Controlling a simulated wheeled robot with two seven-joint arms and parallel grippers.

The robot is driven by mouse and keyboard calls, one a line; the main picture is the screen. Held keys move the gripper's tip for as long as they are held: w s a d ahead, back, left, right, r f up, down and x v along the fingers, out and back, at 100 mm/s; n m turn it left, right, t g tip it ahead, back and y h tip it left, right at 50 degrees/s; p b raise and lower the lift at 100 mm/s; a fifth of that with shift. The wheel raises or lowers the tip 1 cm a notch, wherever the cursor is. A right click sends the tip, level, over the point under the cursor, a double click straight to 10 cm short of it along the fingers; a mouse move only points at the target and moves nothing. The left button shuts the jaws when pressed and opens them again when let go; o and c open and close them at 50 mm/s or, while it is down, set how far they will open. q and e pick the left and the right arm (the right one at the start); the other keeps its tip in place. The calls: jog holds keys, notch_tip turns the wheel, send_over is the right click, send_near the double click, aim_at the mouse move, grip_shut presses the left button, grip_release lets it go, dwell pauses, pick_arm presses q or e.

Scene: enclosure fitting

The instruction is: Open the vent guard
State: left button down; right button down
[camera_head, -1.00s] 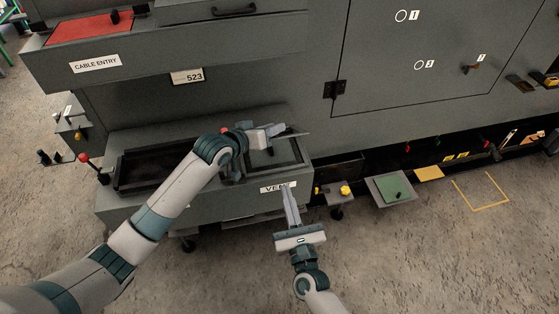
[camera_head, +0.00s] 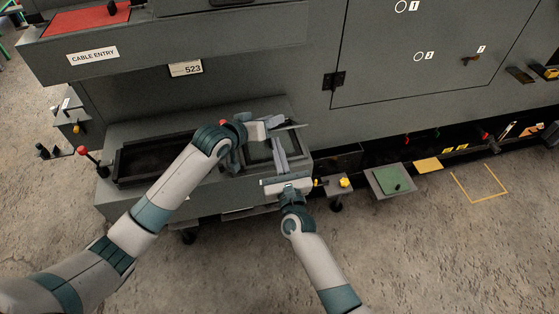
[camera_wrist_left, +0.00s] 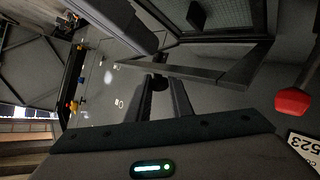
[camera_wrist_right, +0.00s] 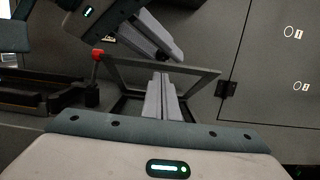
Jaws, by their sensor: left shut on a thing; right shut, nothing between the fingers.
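The vent guard is a grey frame, tilted up from the box top. It shows in the right wrist view (camera_wrist_right: 195,72), in the left wrist view (camera_wrist_left: 205,72) and partly in the head view (camera_head: 292,127). My left gripper (camera_head: 268,128) is shut at the guard's raised edge, on a small dark part (camera_wrist_left: 160,83) that looks like its handle. My right gripper (camera_head: 278,145) is shut and empty, its fingers reaching over the vent opening (camera_head: 258,153). In the right wrist view its fingertips (camera_wrist_right: 160,80) overlap the raised frame; I cannot tell whether they touch.
A red knob (camera_wrist_right: 97,55) stands beside the guard. A dark tray-like recess (camera_head: 150,160) lies left of the vent. A small stand with a yellow knob (camera_head: 344,183) and a green plate (camera_head: 394,179) are to the right. The cabinet wall (camera_head: 260,75) rises behind.

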jog(key=shift+w+a+r, duration=0.1)
jog(key=shift+w+r, duration=0.25)
jog(key=shift+r, duration=0.15)
